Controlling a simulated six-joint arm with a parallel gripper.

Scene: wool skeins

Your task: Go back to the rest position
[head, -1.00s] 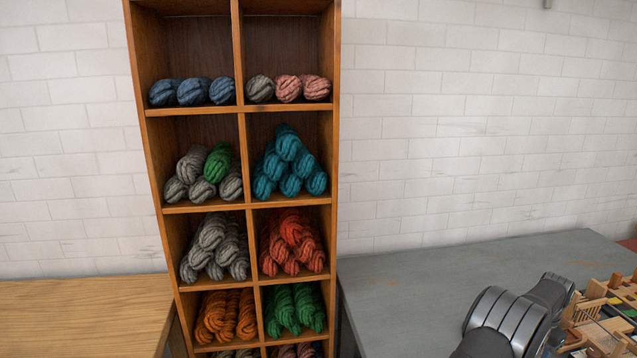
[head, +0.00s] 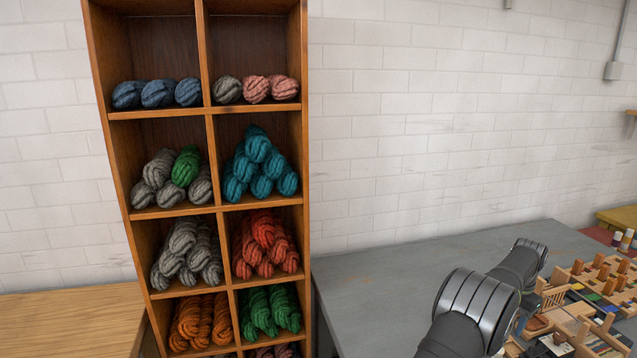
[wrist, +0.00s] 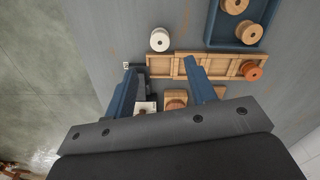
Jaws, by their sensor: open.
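My gripper (wrist: 158,95) shows in the wrist view with its two blue fingers spread apart and nothing between them. It hangs over the grey table, near a light wooden rack. In the head view only my dark arm shows at the lower right; the gripper itself is out of that view. The wooden shelf (head: 205,205) stands at the left of the head view, holding wool skeins in its compartments. One green skein (head: 186,167) lies among grey skeins. Teal skeins (head: 262,165) are piled in the compartment to its right.
The grey table (head: 385,275) is clear beside the shelf. Wooden parts (head: 590,290) crowd its right end. In the wrist view are a white spool (wrist: 160,40), the wooden rack (wrist: 160,66), an orange spool (wrist: 250,70) and a blue tray (wrist: 212,38) with spools.

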